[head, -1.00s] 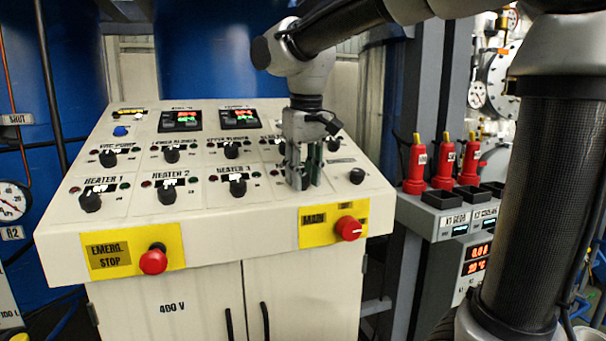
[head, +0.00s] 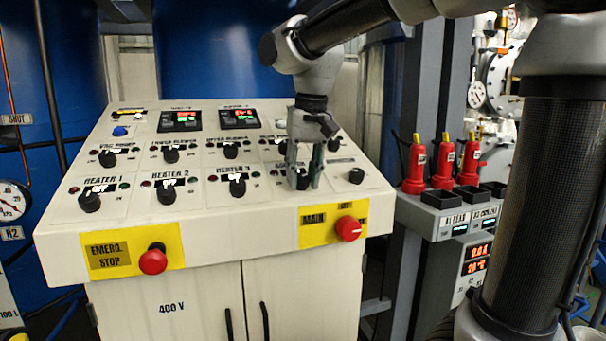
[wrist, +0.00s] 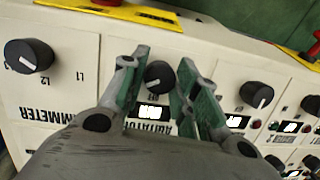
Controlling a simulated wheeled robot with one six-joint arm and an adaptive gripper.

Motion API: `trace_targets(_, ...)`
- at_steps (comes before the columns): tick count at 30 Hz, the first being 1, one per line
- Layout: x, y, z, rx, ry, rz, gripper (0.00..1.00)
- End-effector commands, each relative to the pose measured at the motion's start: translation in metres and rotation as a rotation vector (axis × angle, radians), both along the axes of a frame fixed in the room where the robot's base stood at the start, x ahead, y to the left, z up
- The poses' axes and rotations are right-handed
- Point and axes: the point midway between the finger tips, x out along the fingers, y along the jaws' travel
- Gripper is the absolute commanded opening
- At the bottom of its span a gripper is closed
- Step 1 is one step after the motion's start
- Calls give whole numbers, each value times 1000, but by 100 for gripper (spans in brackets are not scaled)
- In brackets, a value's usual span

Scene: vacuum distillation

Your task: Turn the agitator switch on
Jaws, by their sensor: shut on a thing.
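The agitator switch (wrist: 158,75) is a round black knob on the cream control panel, above the upside-down AGITATOR label in the wrist view. A short white mark on the knob points to the lower left there. My gripper (wrist: 156,68) has its green-padded fingers on either side of the knob and is shut on it. In the head view my gripper (head: 304,184) points down at the front right of the panel, and its fingers hide most of the knob and its label. The text on the small white plate (wrist: 150,113) by the knob is too small to read.
A neighbouring black knob (head: 356,176) is close on the right. The heater 3 knob (head: 237,187) is on the left. The red main switch (head: 348,229) and red emergency stop (head: 153,262) are on the panel's front edge.

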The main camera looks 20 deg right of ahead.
Motion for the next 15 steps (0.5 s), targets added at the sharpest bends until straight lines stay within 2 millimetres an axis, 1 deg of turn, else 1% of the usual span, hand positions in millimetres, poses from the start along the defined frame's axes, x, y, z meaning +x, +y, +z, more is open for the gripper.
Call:
trace_targets(2, 0, 0, 0, 1, 0, 0, 7)
trace_targets(3, 0, 0, 0, 1, 0, 0, 34)
trace_targets(6, 0, 0, 0, 1, 0, 0, 52)
trace_targets(15, 0, 0, 1, 0, 0, 1, 52)
